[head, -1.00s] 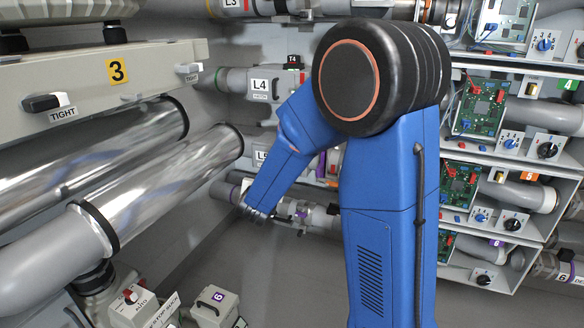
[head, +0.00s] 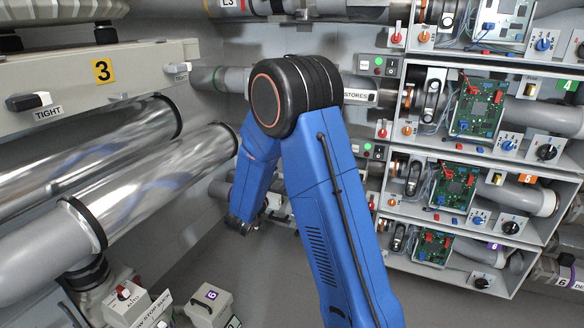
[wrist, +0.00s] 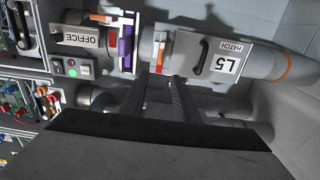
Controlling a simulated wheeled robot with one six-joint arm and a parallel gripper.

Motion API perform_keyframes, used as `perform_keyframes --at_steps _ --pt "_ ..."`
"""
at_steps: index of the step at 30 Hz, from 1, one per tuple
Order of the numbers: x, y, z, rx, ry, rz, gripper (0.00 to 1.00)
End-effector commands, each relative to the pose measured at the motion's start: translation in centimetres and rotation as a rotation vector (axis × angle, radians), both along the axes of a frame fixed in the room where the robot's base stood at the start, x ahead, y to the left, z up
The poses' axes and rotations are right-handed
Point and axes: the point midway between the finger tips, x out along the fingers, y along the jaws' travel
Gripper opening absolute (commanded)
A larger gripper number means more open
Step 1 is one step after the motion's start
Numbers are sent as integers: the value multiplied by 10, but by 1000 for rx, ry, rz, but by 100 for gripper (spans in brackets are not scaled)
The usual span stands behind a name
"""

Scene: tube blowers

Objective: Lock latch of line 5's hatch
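In the head view my gripper (head: 240,226) is low at the back wall; my arm hides much of the line there.
Left of the hatch are a purple collar (wrist: 125,48), an "OFFICE" pipe (wrist: 82,38) and a button panel (wrist: 72,68). In the head view, big metal tubes (head: 160,180) lie at left and shelves of circuit boards (head: 455,187) stand at right. A control box (head: 208,306) is low in front.

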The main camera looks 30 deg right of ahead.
Motion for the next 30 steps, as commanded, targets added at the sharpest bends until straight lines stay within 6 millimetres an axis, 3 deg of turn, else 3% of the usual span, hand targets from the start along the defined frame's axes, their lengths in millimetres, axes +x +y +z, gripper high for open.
perform_keyframes --at_steps 18,30 --pt "63 -82 0 1 1 -1 29" --pt "75 -96 0 1 1 1 29"
